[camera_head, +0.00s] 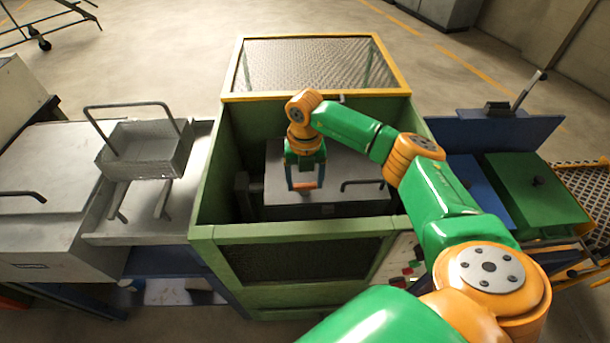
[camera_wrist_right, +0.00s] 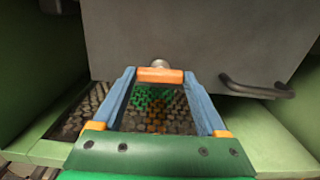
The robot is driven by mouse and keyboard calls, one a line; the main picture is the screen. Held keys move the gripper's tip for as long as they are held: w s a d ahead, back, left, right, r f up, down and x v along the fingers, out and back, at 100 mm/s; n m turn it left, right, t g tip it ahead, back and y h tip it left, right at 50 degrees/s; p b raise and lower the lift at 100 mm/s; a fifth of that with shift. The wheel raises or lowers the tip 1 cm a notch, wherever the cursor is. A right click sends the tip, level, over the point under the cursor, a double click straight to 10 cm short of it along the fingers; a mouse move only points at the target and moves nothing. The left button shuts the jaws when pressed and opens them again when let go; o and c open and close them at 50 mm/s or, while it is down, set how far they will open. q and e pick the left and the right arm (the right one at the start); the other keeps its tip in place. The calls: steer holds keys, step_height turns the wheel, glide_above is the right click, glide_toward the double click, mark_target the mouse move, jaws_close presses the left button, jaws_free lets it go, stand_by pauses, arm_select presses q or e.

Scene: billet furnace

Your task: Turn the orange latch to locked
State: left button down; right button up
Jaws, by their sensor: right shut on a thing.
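The orange latch (camera_wrist_right: 160,75) is a short bar on a round metal pivot, at the front of a grey furnace box (camera_wrist_right: 190,35). In the right wrist view it lies level, side to side. My right gripper (camera_wrist_right: 160,77) has its blue fingers on the two ends of the latch, shut on it. In the head view the right gripper (camera_head: 305,186) reaches down inside the green enclosure to the front of the grey box (camera_head: 330,165). The latch is small there, between the fingertips. My left gripper is not in view.
Green enclosure walls (camera_head: 208,190) stand close around the box, with a yellow-framed mesh lid (camera_head: 315,65) raised behind. A black handle (camera_wrist_right: 257,88) sits right of the latch. A grey wire-handled basket (camera_head: 145,150) stands left; a green box (camera_head: 535,190) is at right.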

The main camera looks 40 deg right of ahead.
mark_target(305, 184)
steer(key=shift+m, duration=0.4)
steer(key=o, duration=1.3)
steer(key=shift+r, duration=0.1)
step_height(305, 184, up, 6)
steer(key=shift+w+b, duration=0.1)
steer(key=shift+b, duration=0.5)
steer(key=shift+r, duration=0.5)
